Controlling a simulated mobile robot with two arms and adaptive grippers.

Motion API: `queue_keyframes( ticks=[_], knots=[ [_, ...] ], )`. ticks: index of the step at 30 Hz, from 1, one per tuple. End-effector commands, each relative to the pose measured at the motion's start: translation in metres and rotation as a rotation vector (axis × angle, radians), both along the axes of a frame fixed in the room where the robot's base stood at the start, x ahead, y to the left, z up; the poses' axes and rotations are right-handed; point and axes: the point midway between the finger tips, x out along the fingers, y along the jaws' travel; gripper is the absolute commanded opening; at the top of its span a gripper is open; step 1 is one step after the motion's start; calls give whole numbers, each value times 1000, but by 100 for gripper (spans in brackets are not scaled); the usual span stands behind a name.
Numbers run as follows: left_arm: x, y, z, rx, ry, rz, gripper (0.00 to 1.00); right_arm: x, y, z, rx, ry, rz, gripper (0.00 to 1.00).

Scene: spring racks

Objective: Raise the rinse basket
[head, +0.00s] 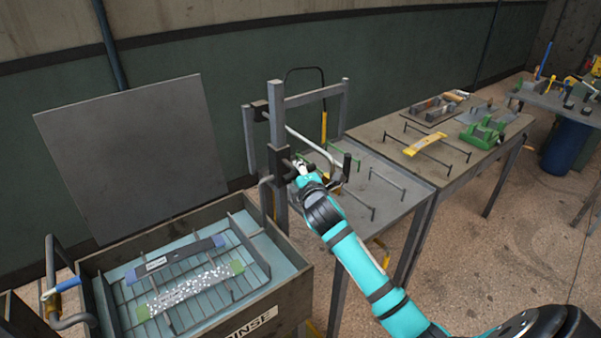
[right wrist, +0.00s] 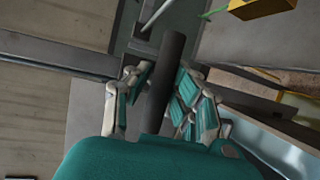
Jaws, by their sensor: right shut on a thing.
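The rinse basket (head: 255,256) is a grey wire rack in the tank marked RINSE (head: 290,275). It sits in or just at the blue-green liquid; I cannot tell exactly how deep. A dark bar with bluish ends (head: 175,260) and a speckled bar with green ends (head: 190,290) lie across it. My right gripper (head: 299,168) is at a dark fitting on the grey upright post (head: 278,130) beside the tank. In the right wrist view, the right gripper (right wrist: 168,95) is shut around a dark round handle (right wrist: 171,60). My left gripper is out of view.
A tilted grey panel (head: 135,150) stands behind the tank. A pipe with a blue handle (head: 66,285) is at the tank's left. A grey table (head: 395,205) with small racks stands behind my right arm, and a longer bench (head: 385,128) with a yellow bar (head: 425,144) adjoins it.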

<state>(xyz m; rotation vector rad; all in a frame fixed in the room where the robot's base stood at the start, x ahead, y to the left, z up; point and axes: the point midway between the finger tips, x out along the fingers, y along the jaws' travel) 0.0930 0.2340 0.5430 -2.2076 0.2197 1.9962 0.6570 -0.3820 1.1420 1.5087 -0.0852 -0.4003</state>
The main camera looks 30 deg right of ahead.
Motion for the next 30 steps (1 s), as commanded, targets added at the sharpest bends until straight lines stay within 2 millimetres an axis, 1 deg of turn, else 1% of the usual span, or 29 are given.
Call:
queue_keyframes(
  ticks=[1,2,5,16,17,21,22,30],
  knots=[
    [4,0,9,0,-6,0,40,1,-3,20,-19,-21,-2,0],
    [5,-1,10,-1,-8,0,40,2,-3,22,-19,-23,-2,0],
    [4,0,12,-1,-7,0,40,2,-3,24,-18,-23,-2,0],
    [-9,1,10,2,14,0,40,2,-3,24,-18,-24,-1,0],
    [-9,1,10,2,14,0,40,2,-3,24,-18,-24,-2,24],
    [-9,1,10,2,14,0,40,2,-3,23,-15,-22,-2,42],
    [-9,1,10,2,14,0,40,1,-3,22,-14,-21,-2,44],
    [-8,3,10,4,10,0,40,0,-1,18,-8,-12,-1,44]
  ],
)
